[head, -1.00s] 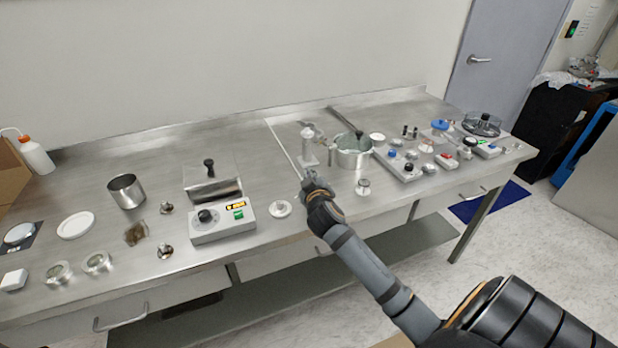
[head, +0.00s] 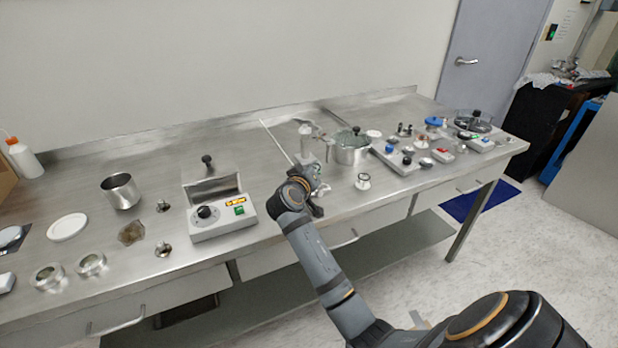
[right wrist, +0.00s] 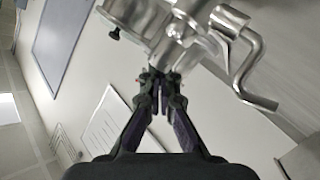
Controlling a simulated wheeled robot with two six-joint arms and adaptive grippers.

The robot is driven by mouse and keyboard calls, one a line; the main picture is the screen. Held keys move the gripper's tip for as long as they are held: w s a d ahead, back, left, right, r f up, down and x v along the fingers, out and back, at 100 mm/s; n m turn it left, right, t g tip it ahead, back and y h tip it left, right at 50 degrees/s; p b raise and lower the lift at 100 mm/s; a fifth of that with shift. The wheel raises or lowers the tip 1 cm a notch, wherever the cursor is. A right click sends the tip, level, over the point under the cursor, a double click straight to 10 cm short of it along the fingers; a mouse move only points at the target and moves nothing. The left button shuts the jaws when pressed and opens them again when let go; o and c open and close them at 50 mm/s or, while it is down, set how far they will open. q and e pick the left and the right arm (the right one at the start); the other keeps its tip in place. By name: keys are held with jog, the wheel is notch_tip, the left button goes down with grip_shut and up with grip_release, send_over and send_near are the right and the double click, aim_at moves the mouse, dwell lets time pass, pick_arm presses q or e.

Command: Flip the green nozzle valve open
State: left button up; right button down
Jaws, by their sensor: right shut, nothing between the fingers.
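My right gripper (head: 312,178) is at the front of the upright metal nozzle fitting (head: 305,143) on the bench. In the right wrist view, the shut, empty fingertips (right wrist: 160,76) are at the lower edge of a shiny metal fitting (right wrist: 172,30). I cannot tell whether they touch it. A bent metal rod (right wrist: 247,72) sticks out to the right of the fitting, and a small black knob (right wrist: 114,33) is at its left. I cannot make out a green valve on the fitting in either view. My left gripper is not in view.
A lidded metal pot (head: 352,153) stands just right of the gripper, with a small jar (head: 363,181) in front. A control box (head: 222,219) with a green button is to the left. Several small valves and knobs crowd the right end.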

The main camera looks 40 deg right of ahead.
jog(key=m+g+h+b, duration=0.1)
jog(key=g, duration=0.1)
jog(key=m+g+b, duration=0.1)
jog(key=m+g, duration=0.1)
jog(key=d+m+g+h+b, duration=0.1)
jog(key=b, duration=0.1)
jog(key=shift+s+d+f+m+g+h, duration=0.1)
jog(key=shift+s+f+m+g+h, duration=0.2)
jog(key=shift+m+g, duration=0.1)
jog(key=g, duration=0.1)
jog(key=m+g+b, duration=0.1)
jog(key=m+g, duration=0.1)
jog(key=shift+s+d+r, duration=0.1)
jog(key=shift+s+d, duration=0.15)
jog(key=shift+d+b, duration=0.1)
jog(key=shift+b, duration=0.2)
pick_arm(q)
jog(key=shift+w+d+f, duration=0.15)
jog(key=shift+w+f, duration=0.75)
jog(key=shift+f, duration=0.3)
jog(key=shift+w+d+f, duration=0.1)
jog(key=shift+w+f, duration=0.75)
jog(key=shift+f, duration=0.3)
pick_arm(e)
jog(key=shift+s+d+r, duration=0.15)
jog(key=shift+s, duration=0.35)
jog(key=shift+r, duration=0.1)
